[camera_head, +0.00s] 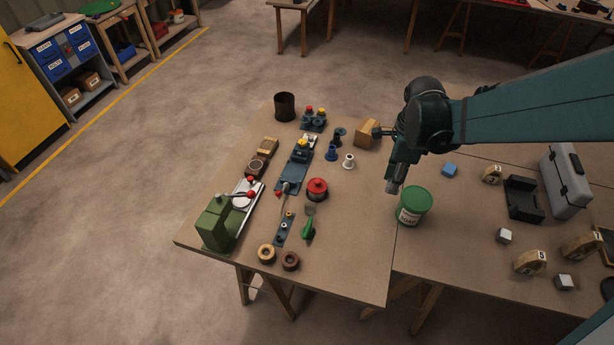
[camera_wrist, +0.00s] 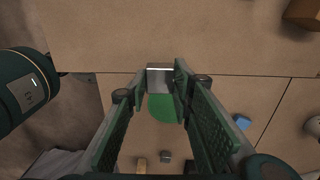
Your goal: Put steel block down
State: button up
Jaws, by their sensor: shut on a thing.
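My gripper (camera_head: 395,183) is above the workbench, by the seam between two table tops. In the wrist view its fingertips (camera_wrist: 161,85) are shut on a grey steel block (camera_wrist: 160,77). In the head view the block's grey end (camera_head: 392,188) shows at the fingertips, raised above the bench. The green lid (camera_wrist: 162,107) also shows behind the fingers in the wrist view. The exact height of the block above the table is hard to tell.
Two loose grey blocks (camera_head: 504,236) (camera_head: 564,282), numbered wooden markers (camera_head: 529,262), a blue block (camera_head: 450,170), a black tray (camera_head: 524,199) and a grey case (camera_head: 565,181) stand right. Left are a green machine (camera_head: 216,222) and a red-topped round object (camera_head: 316,189). Bare tabletop (camera_head: 360,240) lies left of the tub.

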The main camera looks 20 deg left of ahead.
jog(key=a+f, duration=0.4)
jog(key=f, duration=0.1)
jog(key=shift+s, duration=0.15)
jog(key=shift+a, duration=0.1)
dwell(0.6)
jog(key=shift+f+b, duration=0.6)
jog(key=shift+f, duration=2.55)
jog(key=shift+f+b, duration=0.35)
jog(key=shift+f, duration=1.5)
jog(key=shift+f, duration=0.15)
